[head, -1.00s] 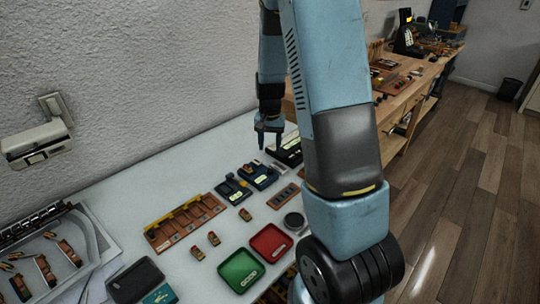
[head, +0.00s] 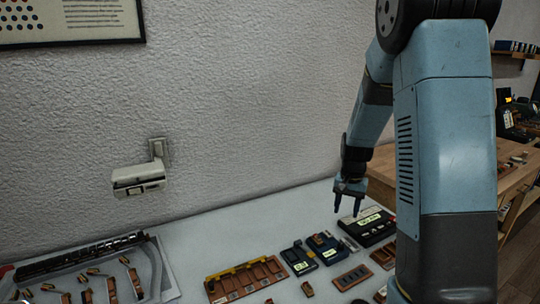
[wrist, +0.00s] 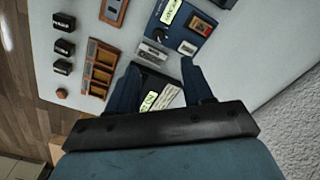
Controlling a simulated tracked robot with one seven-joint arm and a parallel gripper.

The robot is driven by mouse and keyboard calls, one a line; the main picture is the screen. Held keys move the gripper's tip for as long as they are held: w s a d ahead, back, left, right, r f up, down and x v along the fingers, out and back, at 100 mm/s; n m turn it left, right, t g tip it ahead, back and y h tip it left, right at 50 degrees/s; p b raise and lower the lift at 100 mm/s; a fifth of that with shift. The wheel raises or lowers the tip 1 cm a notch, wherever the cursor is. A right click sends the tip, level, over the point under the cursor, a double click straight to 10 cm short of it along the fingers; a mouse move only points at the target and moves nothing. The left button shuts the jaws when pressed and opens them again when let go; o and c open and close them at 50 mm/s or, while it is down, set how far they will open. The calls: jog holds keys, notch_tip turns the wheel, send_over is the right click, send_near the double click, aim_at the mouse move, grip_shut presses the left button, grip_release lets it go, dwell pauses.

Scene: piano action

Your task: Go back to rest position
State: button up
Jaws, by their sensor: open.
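My gripper (head: 347,206) hangs above the back right of the white table, fingers pointing down. It is open and empty; in the wrist view its two blue fingers (wrist: 158,82) stand apart. A black device with a pale label (head: 367,227) lies below and just right of it. In the wrist view that black device (wrist: 152,84) shows between the fingers. My arm stands at the right of the head view and hides part of the table behind it.
On the table (head: 205,236) lie two blue devices (head: 326,248), a wooden slotted rack (head: 246,279) and a tray of piano parts (head: 85,276). A wall fixture (head: 140,182) sits on the wall behind. A wooden workbench (head: 480,172) is at the right.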

jog(key=s+a+r+n+t, duration=0.2)
jog(key=s+a+r+n, duration=0.1)
jog(key=s+r, duration=0.8)
jog(key=s+a+r+n+t, duration=0.3)
jog(key=s+a+r, duration=0.1)
jog(key=s+r, duration=0.8)
jog(key=shift+s+a, duration=0.15)
jog(key=shift+s, duration=1.55)
